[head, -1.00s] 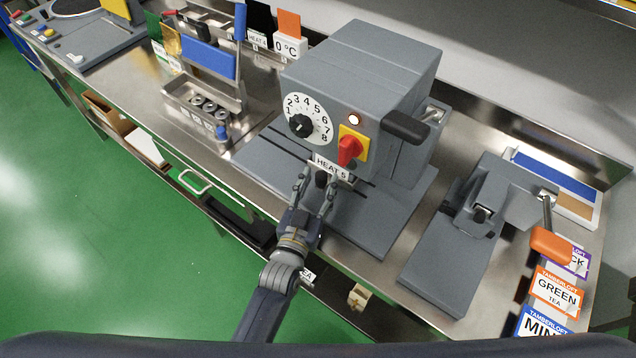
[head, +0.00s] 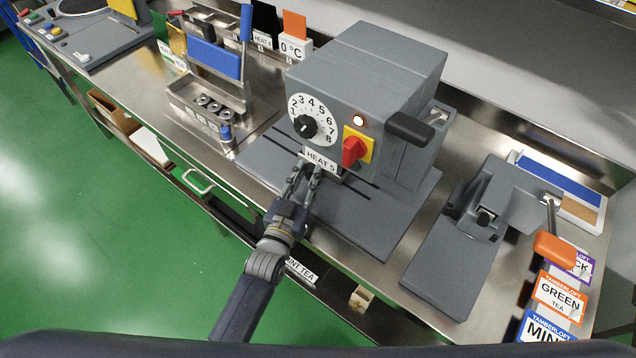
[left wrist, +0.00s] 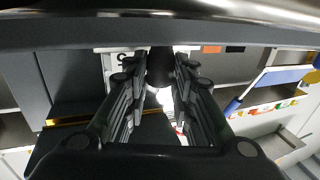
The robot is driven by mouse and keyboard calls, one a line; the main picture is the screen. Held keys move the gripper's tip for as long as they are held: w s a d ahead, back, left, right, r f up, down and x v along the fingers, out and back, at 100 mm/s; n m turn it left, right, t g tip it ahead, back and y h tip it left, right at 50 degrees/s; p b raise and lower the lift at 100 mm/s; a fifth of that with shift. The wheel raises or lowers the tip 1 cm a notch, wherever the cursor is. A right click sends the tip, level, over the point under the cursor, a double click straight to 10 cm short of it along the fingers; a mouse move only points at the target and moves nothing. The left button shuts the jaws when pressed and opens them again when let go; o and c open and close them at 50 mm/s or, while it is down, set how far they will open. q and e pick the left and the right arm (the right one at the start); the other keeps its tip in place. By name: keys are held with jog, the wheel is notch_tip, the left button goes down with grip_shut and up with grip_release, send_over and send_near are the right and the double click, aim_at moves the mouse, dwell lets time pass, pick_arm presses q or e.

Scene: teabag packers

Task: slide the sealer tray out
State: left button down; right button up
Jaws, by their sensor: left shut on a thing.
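The grey sealer (head: 365,85) stands on the steel bench, with a numbered dial, a red switch and a "HEAT 5" label (head: 320,161) on its front. My left gripper (head: 303,176) is at the front of the sealer, just below the label. Its fingers are closed in on a dark round knob, which shows between them in the left wrist view (left wrist: 160,68). In the head view the fingers hide this knob. The sealer tray itself is mostly hidden under the sealer, and I cannot tell how far out it is. My right gripper is not in view.
The sealer's grey base plate (head: 365,225) has slots and reaches toward the bench's front edge. A grey press with an orange-handled lever (head: 555,250) stands to the right, beside tea boxes (head: 558,297). A metal rack (head: 205,100) stands to the left.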

pick_arm(q)
jog(key=w+a, duration=0.2)
jog(key=a, duration=0.1)
jog(key=w+a+b, duration=0.1)
jog(key=w+a, duration=0.2)
jog(key=a, duration=0.1)
jog(key=w+a+b, duration=0.1)
jog(key=w+a, duration=0.1)
jog(key=a, duration=0.1)
jog(key=shift+w+a, duration=0.2)
jog(key=shift+w, duration=0.05)
jog(key=shift+a+r, duration=0.1)
jog(key=shift+w, duration=0.1)
jog(key=c, duration=1.3)
grip_release()
jog(key=shift+c, duration=0.2)
jog(key=shift+w+a, duration=0.1)
jog(key=shift+a, duration=0.05)
jog(key=shift+s, duration=0.35)
jog(key=v, duration=1.1)
jog(key=shift+s, duration=0.15)
jog(key=shift+a, duration=0.15)
